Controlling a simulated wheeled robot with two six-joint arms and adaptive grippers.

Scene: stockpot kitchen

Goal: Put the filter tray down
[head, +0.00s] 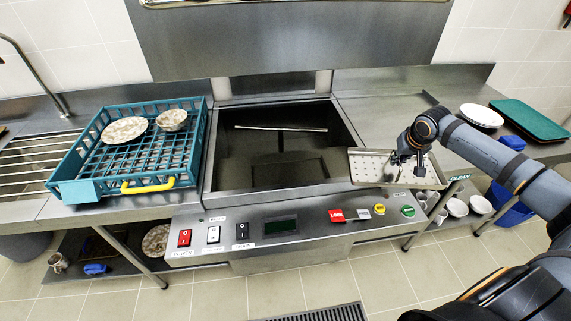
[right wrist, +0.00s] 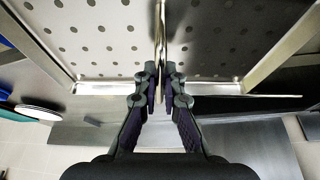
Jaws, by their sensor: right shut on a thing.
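The filter tray (head: 372,169) is a flat, perforated metal tray with a raised rim. In the head view it is at the right edge of the open wash basin, over the front of the right counter. My right gripper (head: 408,160) is shut on the tray. In the right wrist view, the fingers (right wrist: 161,78) pinch a thin upright metal part of the tray (right wrist: 105,40), with perforated panels on both sides. I cannot tell whether the tray touches the counter. My left gripper is not in view.
The open basin (head: 225,150) of the machine is in the middle, above a control panel (head: 283,228) with switches and buttons. A teal dish rack (head: 70,165) with dirty dishes stands left. White plates (head: 482,115) and a green tray (head: 530,120) lie on the right counter (head: 385,105), partly clear.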

